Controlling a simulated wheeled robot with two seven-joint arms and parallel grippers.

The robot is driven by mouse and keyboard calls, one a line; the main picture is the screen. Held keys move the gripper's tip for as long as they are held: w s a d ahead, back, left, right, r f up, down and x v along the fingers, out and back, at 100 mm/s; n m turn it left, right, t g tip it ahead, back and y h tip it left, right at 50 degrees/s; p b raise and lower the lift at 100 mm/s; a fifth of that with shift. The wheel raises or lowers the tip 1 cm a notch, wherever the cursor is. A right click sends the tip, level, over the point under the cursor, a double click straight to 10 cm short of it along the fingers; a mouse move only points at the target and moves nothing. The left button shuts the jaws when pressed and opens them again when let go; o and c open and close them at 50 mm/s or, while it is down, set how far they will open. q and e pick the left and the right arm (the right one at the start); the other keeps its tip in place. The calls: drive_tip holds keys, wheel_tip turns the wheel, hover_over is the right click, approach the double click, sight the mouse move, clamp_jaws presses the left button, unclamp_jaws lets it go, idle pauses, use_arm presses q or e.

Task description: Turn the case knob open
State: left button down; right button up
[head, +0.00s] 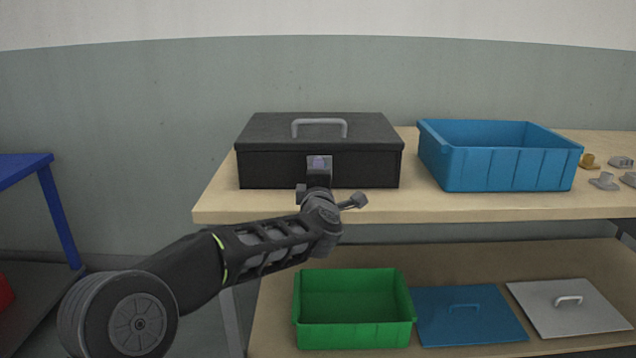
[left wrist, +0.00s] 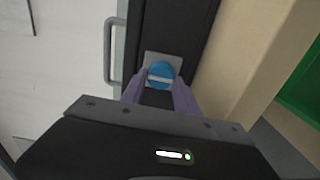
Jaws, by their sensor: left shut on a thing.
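The black case (head: 270,168) stands closed on the upper shelf, with a grey handle (head: 320,122) on its lid. Its knob is hidden behind my left gripper (head: 319,168) in the head view. In the left wrist view the knob (left wrist: 161,75) is a round blue disc with a pale bar across it, on a grey plate (left wrist: 171,60). The purple fingers of my left gripper (left wrist: 160,88) lie on both sides of the knob and are shut on it. My right gripper is in neither view.
A blue bin (head: 505,170) stands right of the case, with small grey and yellow parts (head: 604,181) beyond it. The lower shelf holds a green bin (head: 355,337), a blue lid (head: 468,315) and a grey lid (head: 570,308). A blue-framed table (head: 60,215) stands at far left.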

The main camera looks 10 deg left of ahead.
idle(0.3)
use_arm(q)
drive_tip(key=c, duration=0.9)
unclamp_jaws()
drive_tip(key=shift+c, duration=0.2)
drive_tip(key=v, duration=0.7)
drive_tip(key=shift+s, duration=0.4)
drive_tip(key=shift+d+f, duration=0.1)
drive_tip(key=shift+d, duration=0.05)
